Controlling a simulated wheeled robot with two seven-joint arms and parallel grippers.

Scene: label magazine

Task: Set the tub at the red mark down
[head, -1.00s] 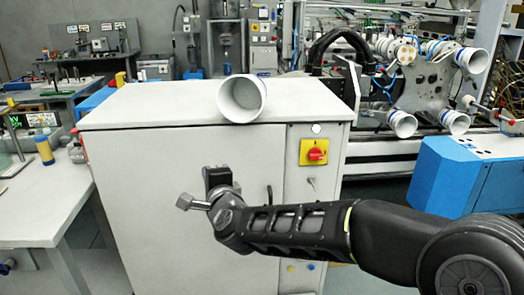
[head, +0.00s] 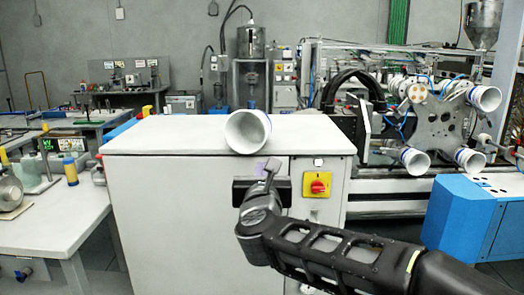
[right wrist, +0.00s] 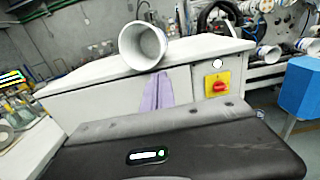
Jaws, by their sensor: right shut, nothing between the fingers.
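A white tub (head: 248,131) lies on its side on top of the grey cabinet, at the front edge, its open mouth facing me. It also shows in the right wrist view (right wrist: 143,46). My right gripper (head: 270,166) is in front of the cabinet, just below and a little right of the tub, and apart from it. Its purple-grey fingers (right wrist: 158,80) are shut and empty, pointing toward the cabinet below the tub. I cannot make out a red mark on the cabinet top. My left gripper is in neither current view.
The cabinet top (head: 180,138) is otherwise clear. A red switch on a yellow plate (head: 317,185) is on its front. A machine holding several similar tubs (head: 415,162) stands behind right, with a blue box (head: 460,215) before it. A worktable (head: 60,215) is at left.

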